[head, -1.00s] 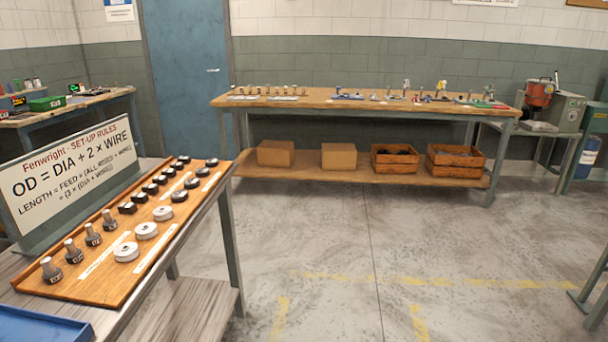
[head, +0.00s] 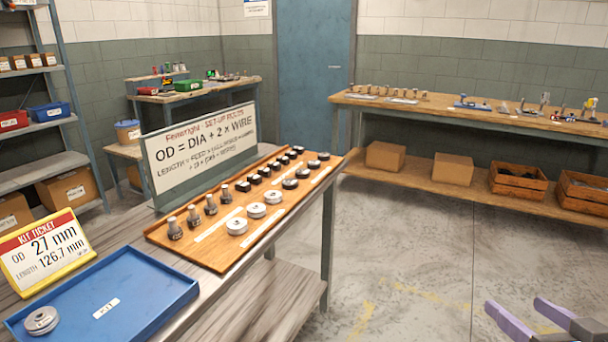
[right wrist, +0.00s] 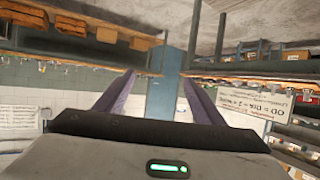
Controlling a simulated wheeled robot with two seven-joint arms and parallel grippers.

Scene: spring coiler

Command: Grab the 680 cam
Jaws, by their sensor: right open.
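A wooden board (head: 203,252) on the near bench holds several rows of parts. Three white round discs (head: 257,210) lie in its front row, with dark round pieces (head: 290,184) behind them. Dark square pieces (head: 265,171) and grey posts on dark bases (head: 193,217) stand along the other side. Their markings are too small to read, so I cannot tell which piece is the 680 cam. My right gripper (head: 515,305) is open and empty over the floor at the lower right, well away from the board; its fingers also show in the right wrist view (right wrist: 158,80). My left gripper is not in view.
A blue tray (head: 150,285) with a grey disc (head: 41,320) in it lies at the near left. A kit ticket (head: 45,250) reads OD 27 mm, length 126.7 mm. A rules sign (head: 200,150) stands behind the board. The floor to the right is clear.

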